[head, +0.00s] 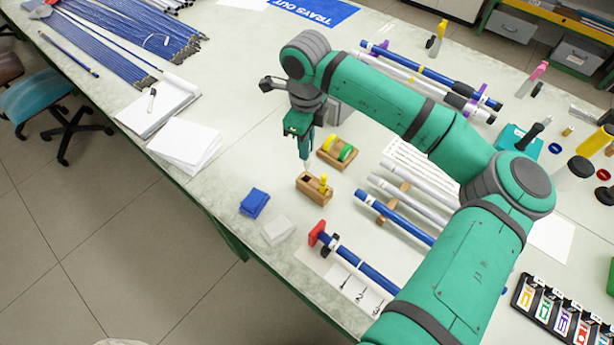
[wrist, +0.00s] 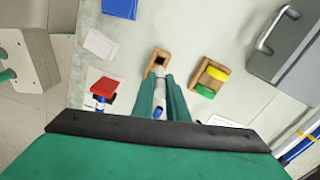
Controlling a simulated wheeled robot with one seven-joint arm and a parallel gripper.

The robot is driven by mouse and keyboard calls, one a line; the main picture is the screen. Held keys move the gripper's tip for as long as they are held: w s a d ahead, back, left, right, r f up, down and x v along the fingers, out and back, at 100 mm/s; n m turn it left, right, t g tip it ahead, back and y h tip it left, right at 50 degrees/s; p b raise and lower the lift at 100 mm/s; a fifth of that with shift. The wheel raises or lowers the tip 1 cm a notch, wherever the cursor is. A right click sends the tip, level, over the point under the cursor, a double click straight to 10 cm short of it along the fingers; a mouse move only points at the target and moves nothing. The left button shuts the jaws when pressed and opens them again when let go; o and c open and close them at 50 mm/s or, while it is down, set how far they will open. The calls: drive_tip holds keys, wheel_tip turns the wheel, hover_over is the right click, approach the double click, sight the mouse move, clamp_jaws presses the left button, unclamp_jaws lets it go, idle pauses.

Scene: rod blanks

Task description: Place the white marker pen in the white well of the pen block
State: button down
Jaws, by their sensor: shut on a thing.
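My gripper (head: 304,155) is above the wooden pen block (head: 313,190), pointing down. In the wrist view, its two green fingers (wrist: 162,92) are shut on a white marker pen (wrist: 160,88) with a blue end. The pen block also shows in the wrist view (wrist: 150,68), just beyond the fingertips, with a dark open well. The fingers hide part of the block, and I cannot tell whether the held pen's lower end is inside a well. The well's colour marking is not clear.
A second wooden block (head: 325,158) with green and yellow round pieces stands just behind. A red-ended blue rod (head: 345,255) and racked rods (head: 400,215) lie to the right.

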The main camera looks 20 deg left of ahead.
sight(306, 169)
wheel_tip(306, 169, down, 9)
drive_tip(key=shift+r, duration=0.1)
drive_tip(key=c, duration=1.7)
unclamp_jaws()
drive_tip(key=shift+c, duration=0.2)
drive_tip(key=shift+f, duration=0.2)
wheel_tip(306, 169, up, 11)
drive_tip(key=shift+s+f, duration=0.1)
